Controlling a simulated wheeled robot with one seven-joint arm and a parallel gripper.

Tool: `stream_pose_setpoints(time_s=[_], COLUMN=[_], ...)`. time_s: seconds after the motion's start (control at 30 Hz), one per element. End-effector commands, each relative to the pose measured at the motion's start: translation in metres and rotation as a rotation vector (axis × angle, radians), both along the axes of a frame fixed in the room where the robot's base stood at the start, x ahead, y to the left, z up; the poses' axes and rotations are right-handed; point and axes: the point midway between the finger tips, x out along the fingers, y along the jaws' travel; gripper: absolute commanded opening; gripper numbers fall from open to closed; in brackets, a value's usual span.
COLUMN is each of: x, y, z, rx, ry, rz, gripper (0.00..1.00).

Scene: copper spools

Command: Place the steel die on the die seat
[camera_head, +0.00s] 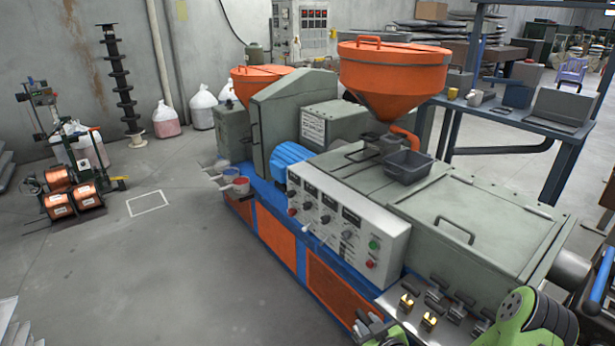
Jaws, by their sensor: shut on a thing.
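A steel ledge (391,300) at the lower right, on the front of the extruder, carries several small parts. Two brass-coloured pieces (429,320) stand out on it. Several dark metal pieces (460,309) sit beside and behind them. They are too small for me to tell which, if any, is the steel die or the die seat. Green and black links of my arm cut into the bottom right and bottom edge, close to the ledge.
The grey-green extruder (490,215) fills the middle and right, with an orange hopper (390,75) and a control panel (345,225). A blue workbench (520,118) stands behind it. Copper spools (60,205) sit on the left. The left floor (190,270) is mostly clear.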

Motion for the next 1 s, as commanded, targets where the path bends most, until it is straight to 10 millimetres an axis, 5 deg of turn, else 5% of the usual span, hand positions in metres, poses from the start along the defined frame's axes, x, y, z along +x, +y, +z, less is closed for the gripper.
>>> stream_pose_setpoints(time_s=[0.23, 0.47, 1.0], x=[0.019, 0.014, 0.02], y=[0.003, 0.01, -0.002], z=[-0.021, -0.033, -0.02], rx=[0.001, -0.02, -0.003], ry=[-0.002, 0.019, -0.004], rz=[-0.238, -0.22, -0.253], gripper=[0.0, 0.0, 0.0])
